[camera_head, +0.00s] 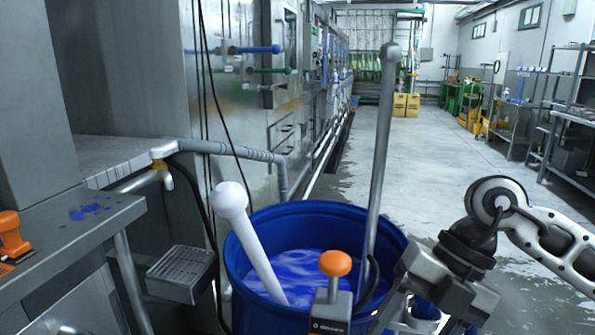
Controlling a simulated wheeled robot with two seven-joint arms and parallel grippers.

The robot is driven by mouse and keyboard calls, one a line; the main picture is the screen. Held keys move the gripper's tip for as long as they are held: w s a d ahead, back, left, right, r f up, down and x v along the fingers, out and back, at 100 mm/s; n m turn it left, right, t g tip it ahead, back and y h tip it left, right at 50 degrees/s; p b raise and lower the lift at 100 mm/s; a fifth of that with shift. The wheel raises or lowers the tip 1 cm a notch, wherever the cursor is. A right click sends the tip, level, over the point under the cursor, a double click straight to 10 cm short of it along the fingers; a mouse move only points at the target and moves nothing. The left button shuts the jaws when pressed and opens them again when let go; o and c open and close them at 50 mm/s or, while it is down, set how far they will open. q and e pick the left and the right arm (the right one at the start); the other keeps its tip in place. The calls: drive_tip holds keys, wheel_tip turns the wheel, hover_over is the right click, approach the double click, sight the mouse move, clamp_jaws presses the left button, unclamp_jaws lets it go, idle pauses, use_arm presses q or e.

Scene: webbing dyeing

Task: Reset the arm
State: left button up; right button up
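My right arm comes in from the right edge, and its gripper (408,312) points down beside the right side of a blue barrel (236,262). Its fingertips run toward the bottom edge of the picture, and I cannot tell how far apart they are or whether they hold anything. My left arm and gripper are not in view. The barrel holds blue liquid (300,272). A white rod with a rounded end (252,238) and a tall grey metal rod with a knob on top (380,150) lean in it.
An orange-knobbed grey device (335,263) stands in front of the barrel. A steel table (110,215) with blue stains and an orange-topped item (12,238) is at left. A small metal tray (180,272) sits beside the barrel. The floor (420,150) behind is clear.

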drive_tip(key=s+a+r+m+y+p, duration=0.1)
drive_tip(key=s+a+r+y, duration=0.15)
drive_tip(key=a+y, duration=0.5)
drive_tip(key=s+a+r+m+y, duration=0.1)
drive_tip(key=s+a+r+y, duration=0.1)
drive_tip(key=a+r+y, duration=0.4)
drive_tip(key=w+d+f+m+t+h+p, duration=0.1)
drive_tip(key=w+d+f+m+t+h, duration=0.3)
drive_tip(key=f+m+t, duration=0.5)
drive_tip(key=w+d+f+m+t+h, duration=0.3)
drive_tip(key=d+f+m+t+h, duration=0.25)
drive_tip(key=m+t, duration=0.75)
drive_tip(key=s+d+f+m+g+h, duration=0.1)
drive_tip(key=s+f+m+g+h, duration=0.2)
drive_tip(key=f, duration=0.5)
drive_tip(key=s+d+f+m+g+h, duration=0.2)
drive_tip(key=s+f+m+g+h, duration=0.1)
drive_tip(key=s+f+g, duration=0.3)
wheel_tip(320, 180, down, 2)
drive_tip(key=shift+s+d+f+m, duration=0.3)
drive_tip(key=shift+s+m, duration=0.2)
drive_tip(key=shift+s, duration=0.55)
